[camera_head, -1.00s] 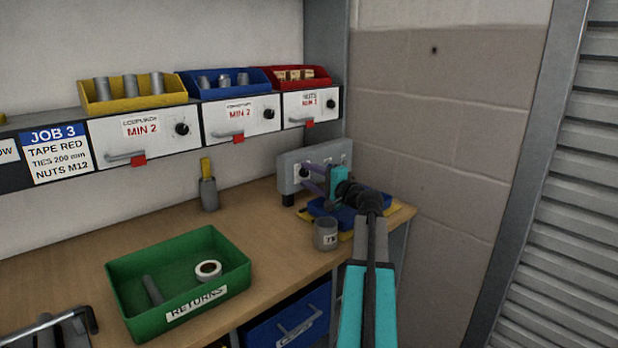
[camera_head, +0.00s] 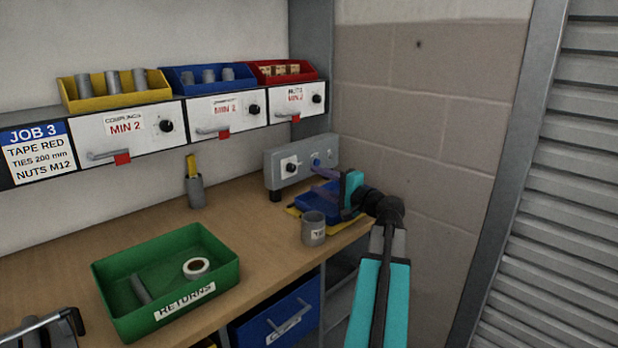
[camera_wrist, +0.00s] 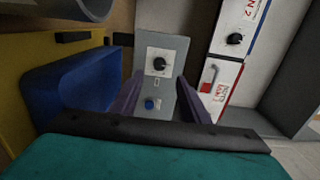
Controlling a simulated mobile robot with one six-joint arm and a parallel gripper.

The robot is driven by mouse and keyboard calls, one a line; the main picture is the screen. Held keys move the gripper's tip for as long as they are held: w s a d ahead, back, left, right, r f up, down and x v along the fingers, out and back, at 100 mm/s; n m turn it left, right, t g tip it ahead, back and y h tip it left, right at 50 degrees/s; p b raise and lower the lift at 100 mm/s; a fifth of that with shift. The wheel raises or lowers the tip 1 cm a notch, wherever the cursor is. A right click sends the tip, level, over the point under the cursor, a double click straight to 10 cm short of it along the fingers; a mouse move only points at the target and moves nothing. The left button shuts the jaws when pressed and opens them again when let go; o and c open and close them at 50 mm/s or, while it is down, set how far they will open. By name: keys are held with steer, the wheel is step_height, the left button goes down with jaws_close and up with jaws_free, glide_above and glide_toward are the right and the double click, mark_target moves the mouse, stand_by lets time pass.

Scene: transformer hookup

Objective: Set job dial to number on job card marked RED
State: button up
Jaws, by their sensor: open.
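The job card (camera_head: 37,150), under the shelf at far left in the head view, reads JOB 3, TAPE RED, TIES 200 mm, NUTS M12. A grey panel (camera_head: 272,168) at the back of the bench carries a black dial (camera_head: 291,167) on a white plate and a blue button (camera_head: 316,162). The dial's marks are too small to read. My gripper (camera_head: 318,180) is open and empty in front of the panel, near the button side. In the wrist view my gripper (camera_wrist: 160,97) has its purple fingers apart, with the dial (camera_wrist: 159,64) and button (camera_wrist: 150,103) between them in the picture.
A blue bin (camera_head: 315,206) on a yellow mat lies below my gripper, with a grey cup (camera_head: 313,230) beside it. A green RETURNS tray (camera_head: 225,265) stands at front left. Above are drawers with knobs (camera_head: 317,99). The wall is close on the right.

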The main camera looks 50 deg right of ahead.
steer(key=s, duration=0.3)
steer(key=shift+s+a, duration=0.15)
steer(key=shift+s, duration=0.1)
stand_by(0.5)
